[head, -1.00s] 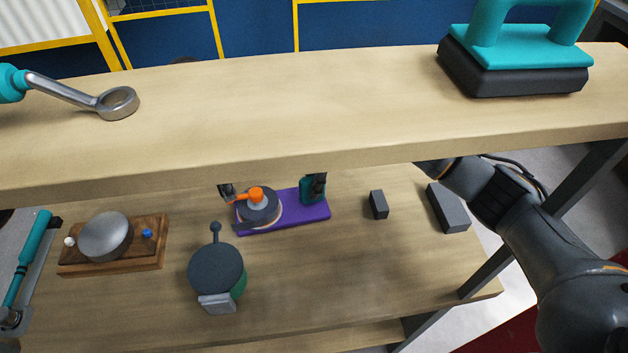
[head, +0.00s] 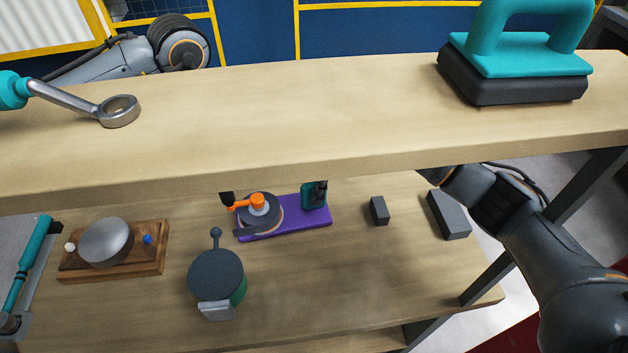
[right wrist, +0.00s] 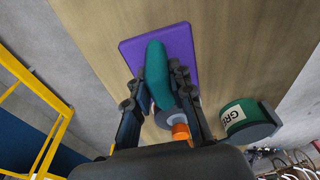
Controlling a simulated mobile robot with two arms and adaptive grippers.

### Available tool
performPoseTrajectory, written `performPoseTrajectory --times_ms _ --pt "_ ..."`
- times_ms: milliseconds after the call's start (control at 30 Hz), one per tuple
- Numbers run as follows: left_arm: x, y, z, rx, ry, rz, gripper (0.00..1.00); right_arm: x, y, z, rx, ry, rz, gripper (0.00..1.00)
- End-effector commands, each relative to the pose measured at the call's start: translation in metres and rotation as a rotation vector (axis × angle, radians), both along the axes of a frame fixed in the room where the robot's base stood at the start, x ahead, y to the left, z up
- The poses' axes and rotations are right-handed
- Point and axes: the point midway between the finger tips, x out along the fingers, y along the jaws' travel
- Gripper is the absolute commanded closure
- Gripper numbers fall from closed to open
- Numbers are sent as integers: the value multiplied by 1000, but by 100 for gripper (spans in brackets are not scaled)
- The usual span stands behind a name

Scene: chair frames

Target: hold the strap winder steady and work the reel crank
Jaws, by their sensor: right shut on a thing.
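The strap winder has a purple base (head: 298,214) on the lower shelf, with a dark round reel, an orange crank (head: 246,202) and a teal grip (head: 307,197). My right gripper (head: 318,190) is shut on the teal grip at the winder's right end. In the right wrist view, the fingers of my right gripper (right wrist: 158,82) close on both sides of the teal grip (right wrist: 156,70). A dark part of my left gripper (head: 227,197) shows at the crank's left end. The upper shelf hides most of it, so contact and opening are unclear.
The upper shelf (head: 300,110) overhangs the winder closely. A green canister with a dark lid (head: 215,274) stands in front of the winder. A wooden block with a grey dome (head: 105,242) is at left. Two dark blocks (head: 379,210) (head: 448,214) lie to the right.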

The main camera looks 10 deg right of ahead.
Motion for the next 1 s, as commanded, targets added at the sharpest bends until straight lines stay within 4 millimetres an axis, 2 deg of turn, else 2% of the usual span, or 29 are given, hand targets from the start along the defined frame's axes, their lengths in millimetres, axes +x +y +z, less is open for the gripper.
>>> performPoseTrajectory --times_ms 300,333,433,467,767,867,1000 --pt "0 0 6 -1 0 0 48 0 -1 -1 -2 0 -1 100" --pt "0 0 6 -1 0 0 48 0 -1 0 -2 0 -1 74" --pt "0 0 5 -1 0 0 48 0 -1 0 -2 0 -1 54" --pt "0 0 5 -1 0 0 48 0 -1 0 -2 0 -1 52" --pt "0 0 5 -1 0 0 48 0 0 1 0 0 0 52" --pt "0 0 5 -1 0 0 48 1 -1 9 0 -2 0 52" --pt "0 0 5 -1 0 0 48 1 -5 32 -1 -4 -1 52"
